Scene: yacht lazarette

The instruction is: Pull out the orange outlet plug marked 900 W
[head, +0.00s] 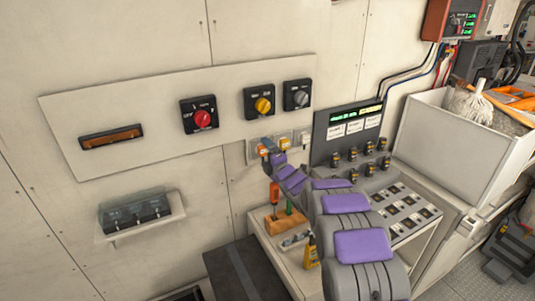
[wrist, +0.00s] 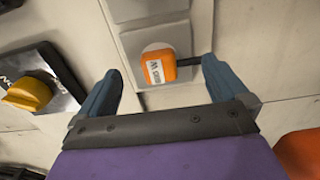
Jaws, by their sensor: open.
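An orange plug (wrist: 158,69) sits in a white wall outlet (wrist: 150,42) in the wrist view. Its white label appears upside down and reads as 900 W. A dark cord or pin sticks out from its right side. My gripper (wrist: 162,70) is open, with one blue-grey finger on each side of the plug. The right finger is close to the dark part; I cannot tell whether they touch. In the head view my gripper (head: 276,158) is at the row of outlets, partly hiding the orange plugs (head: 284,142) there.
Above the outlets is a panel with a red knob (head: 202,119), a yellow knob (head: 263,105) and a grey knob (head: 300,98). A black display box (head: 347,128) stands to the right. Below my arm, a wooden block (head: 283,225) holds tools.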

